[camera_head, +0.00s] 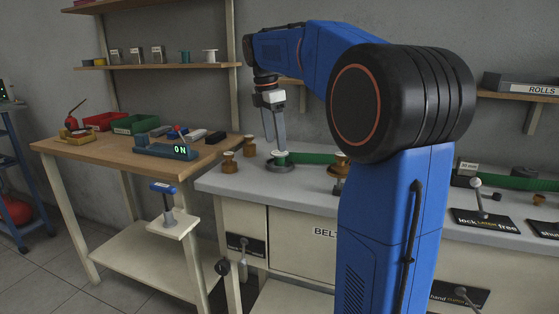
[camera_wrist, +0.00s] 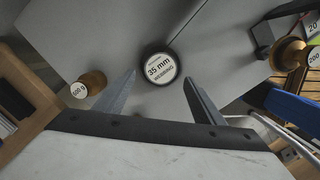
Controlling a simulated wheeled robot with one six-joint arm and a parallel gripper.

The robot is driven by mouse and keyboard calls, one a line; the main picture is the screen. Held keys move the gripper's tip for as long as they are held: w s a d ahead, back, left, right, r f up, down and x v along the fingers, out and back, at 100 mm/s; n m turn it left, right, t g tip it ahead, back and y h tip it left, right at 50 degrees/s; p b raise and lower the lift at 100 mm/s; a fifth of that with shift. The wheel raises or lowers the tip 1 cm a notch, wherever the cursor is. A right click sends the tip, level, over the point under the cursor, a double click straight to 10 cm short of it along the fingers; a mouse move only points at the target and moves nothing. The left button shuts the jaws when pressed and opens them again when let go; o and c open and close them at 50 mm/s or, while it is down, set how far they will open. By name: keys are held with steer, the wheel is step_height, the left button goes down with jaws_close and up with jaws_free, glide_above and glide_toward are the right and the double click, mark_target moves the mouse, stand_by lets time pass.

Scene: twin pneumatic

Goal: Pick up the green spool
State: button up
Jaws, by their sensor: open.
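A small green-teal item (camera_head: 185,57), which looks like the green spool, stands on the upper wall shelf in the head view, left of a pale spool (camera_head: 209,57). It is not seen in the wrist view. My gripper (camera_head: 281,146) points down over the grey bench, well to the right of that item and lower. In the wrist view my gripper (camera_wrist: 158,79) is open, its fingers apart. A dark round piece with a white "35 mm" label (camera_wrist: 160,69) shows between and beyond the fingertips; nothing is seen gripped.
The upper shelf (camera_head: 160,67) also holds several grey boxes. Brass weights (camera_head: 229,161) stand on the grey bench beside a green belt (camera_head: 312,158). A wooden post rises by the shelf's right end.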

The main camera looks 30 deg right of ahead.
mark_target(278, 153)
steer(key=f, duration=0.1)
steer(key=d+f, duration=0.1)
steer(key=f, duration=0.1)
steer(key=shift+s+f, duration=0.1)
steer(key=shift+f, duration=0.05)
steer(key=shift+d+f, duration=0.15)
steer(key=shift+f, duration=0.6)
steer(key=c, duration=1.1)
steer(key=shift+r, duration=0.15)
